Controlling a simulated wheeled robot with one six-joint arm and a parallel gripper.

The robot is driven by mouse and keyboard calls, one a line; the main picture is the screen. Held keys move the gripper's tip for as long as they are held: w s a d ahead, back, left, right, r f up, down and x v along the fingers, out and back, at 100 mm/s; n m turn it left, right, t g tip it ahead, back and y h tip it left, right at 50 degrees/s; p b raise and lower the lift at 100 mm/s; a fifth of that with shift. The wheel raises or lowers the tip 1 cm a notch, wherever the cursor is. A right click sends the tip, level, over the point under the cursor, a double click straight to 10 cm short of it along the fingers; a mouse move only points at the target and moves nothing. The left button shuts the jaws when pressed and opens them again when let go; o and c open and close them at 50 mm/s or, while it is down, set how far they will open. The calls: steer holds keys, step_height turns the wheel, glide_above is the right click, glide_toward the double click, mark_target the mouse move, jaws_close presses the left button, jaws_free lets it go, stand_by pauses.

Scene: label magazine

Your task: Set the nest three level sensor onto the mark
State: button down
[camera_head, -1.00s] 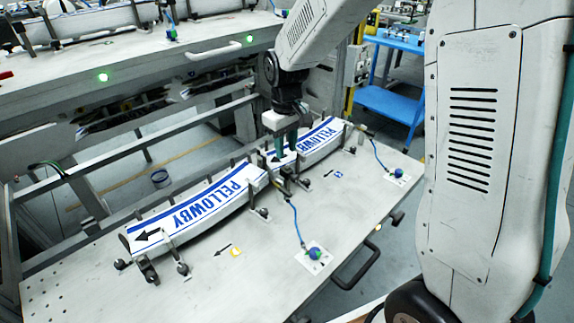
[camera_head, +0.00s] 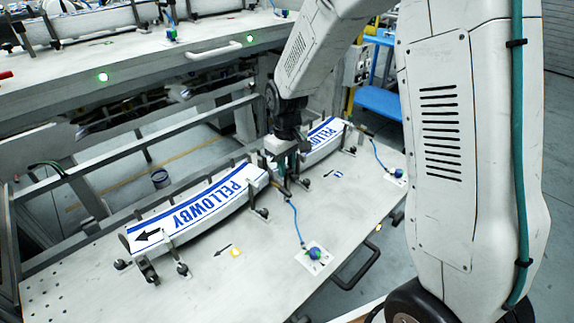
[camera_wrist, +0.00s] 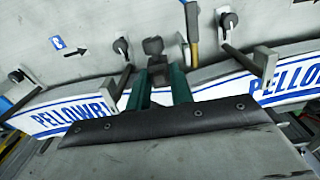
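My gripper (camera_head: 287,160) is low between the two curved PELLOWBY label stacks in the head view. In the wrist view its two green fingers (camera_wrist: 160,88) stand apart, one each side of a dark block on a short post (camera_wrist: 154,47). I cannot tell whether they touch it. Two blue-green round sensors on white plates lie on the bench: a near one (camera_head: 314,253) and a far one (camera_head: 398,173), each with a blue cable. Which is nest three's, I cannot tell. A blue tag with an arrow (camera_wrist: 57,43) is on the bench in the wrist view.
The left stack (camera_head: 190,212) and right stack (camera_head: 318,148) rest between upright posts and clamp knobs close to my gripper. A second bench stands behind.

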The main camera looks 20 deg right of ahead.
mark_target(287, 167)
steer(key=shift+f, duration=0.5)
steer(key=c, duration=1.5)
jaws_free()
steer(key=shift+r, duration=0.1)
step_height(287, 167, up, 8)
steer(key=shift+f, duration=0.1)
